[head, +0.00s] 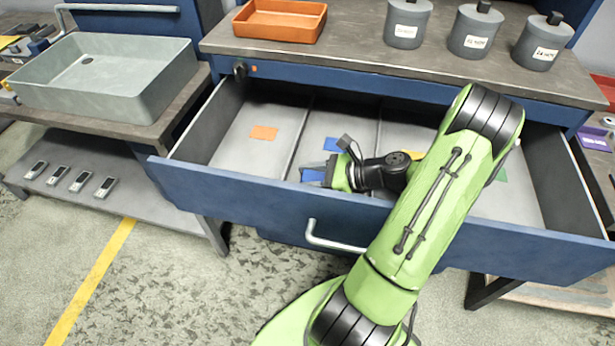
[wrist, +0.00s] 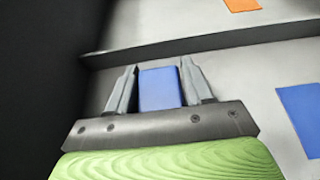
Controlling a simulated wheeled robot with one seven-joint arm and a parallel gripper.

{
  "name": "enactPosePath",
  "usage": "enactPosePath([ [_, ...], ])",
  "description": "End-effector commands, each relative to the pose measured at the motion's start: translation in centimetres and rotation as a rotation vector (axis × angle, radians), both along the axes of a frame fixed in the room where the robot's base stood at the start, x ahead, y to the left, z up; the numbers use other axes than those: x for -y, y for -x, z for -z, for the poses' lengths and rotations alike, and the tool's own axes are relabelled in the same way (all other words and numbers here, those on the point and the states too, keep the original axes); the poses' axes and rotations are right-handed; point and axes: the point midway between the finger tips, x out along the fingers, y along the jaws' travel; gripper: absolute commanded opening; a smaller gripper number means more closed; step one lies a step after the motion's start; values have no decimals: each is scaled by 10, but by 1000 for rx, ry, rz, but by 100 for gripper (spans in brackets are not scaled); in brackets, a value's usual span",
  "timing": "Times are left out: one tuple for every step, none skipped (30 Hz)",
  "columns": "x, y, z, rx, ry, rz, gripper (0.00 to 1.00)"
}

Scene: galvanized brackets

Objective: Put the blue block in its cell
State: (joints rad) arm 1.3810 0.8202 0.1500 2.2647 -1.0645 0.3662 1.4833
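The blue block (head: 312,175) is between the fingers of my gripper (head: 320,174), inside the open drawer (head: 230,190) just behind its front wall. In the wrist view the blue block (wrist: 160,89) sits between both fingers of my gripper (wrist: 160,85), with no clear gap on either side. A blue patch (head: 333,143) marks the floor of the second cell from the left; it also shows in the wrist view (wrist: 302,115). The block is over that same cell, beside the patch. Whether it touches the cell floor I cannot tell.
A divider (wrist: 200,45) separates this cell from the left one with an orange patch (head: 263,132). Cells to the right hold yellow and green (head: 500,174) patches. An orange tray (head: 280,20) and several grey canisters (head: 407,24) stand on the worktop above.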

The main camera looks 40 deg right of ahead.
Motion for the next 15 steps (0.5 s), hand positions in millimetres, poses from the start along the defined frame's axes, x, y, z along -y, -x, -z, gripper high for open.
enactPosePath([
  [0,0,0,1,1,0,59],
  [0,0,0,1,1,0,64],
  [0,0,0,1,1,0,70],
  [0,0,0,1,1,0,72],
  [0,0,-1,1,1,0,72],
  [0,0,-1,1,1,0,72],
  [0,0,-1,1,1,0,72],
  [0,0,-1,1,1,0,72],
  [0,0,-1,1,1,0,72],
  [0,0,-1,1,1,0,72],
  [0,0,-1,1,1,0,72],
  [0,0,-2,1,2,0,72],
  [0,0,-4,2,2,0,72],
  [2,2,-6,1,3,2,72],
  [6,7,-9,0,2,3,72],
])
